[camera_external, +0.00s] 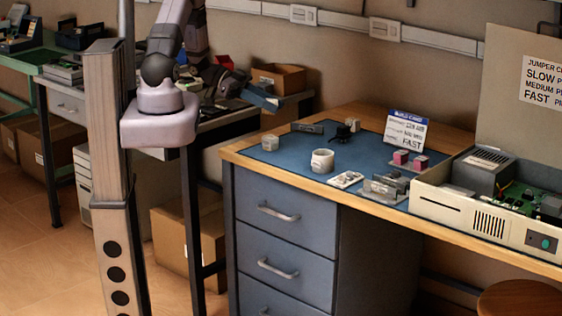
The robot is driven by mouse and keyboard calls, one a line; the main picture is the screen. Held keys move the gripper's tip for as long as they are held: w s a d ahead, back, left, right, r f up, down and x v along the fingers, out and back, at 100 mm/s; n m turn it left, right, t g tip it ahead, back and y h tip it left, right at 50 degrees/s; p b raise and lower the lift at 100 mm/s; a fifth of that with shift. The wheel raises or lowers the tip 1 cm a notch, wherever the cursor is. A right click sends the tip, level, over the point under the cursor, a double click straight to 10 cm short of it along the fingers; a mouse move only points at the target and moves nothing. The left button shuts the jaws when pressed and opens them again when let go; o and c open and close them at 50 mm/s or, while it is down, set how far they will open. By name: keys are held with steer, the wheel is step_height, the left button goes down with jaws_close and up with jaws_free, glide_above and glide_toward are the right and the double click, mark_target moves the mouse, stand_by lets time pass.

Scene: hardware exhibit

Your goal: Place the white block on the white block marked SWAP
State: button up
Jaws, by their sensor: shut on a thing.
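A small pale block (270,142) sits at the left of the blue mat (290,150). A white, rounded, cup-like piece (322,161) stands near the mat's front edge. A flat white piece (346,180) with small details lies to its right. No SWAP marking can be read, so I cannot tell which piece is the marked white block. I cannot tell where the other white block is.
Two pink blocks (400,157) (420,162) sit before an upright card (405,130). A clear and metal holder (385,188) stands at the mat's front right. A small black object (342,132) is near the back. An open computer case (490,205) fills the right. The mat's centre has free room.

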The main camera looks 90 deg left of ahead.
mark_target(270, 136)
steer(key=shift+f, duration=3.55)
steer(key=shift+f, duration=0.1)
steer(key=o, duration=1.1)
steer(key=shift+c, duration=0.2)
steer(key=shift+a+r, duration=0.1)
steer(key=shift+r, duration=0.1)
steer(key=b+v, duration=0.1)
steer(key=v, duration=1.1)
steer(key=shift+b, duration=0.3)
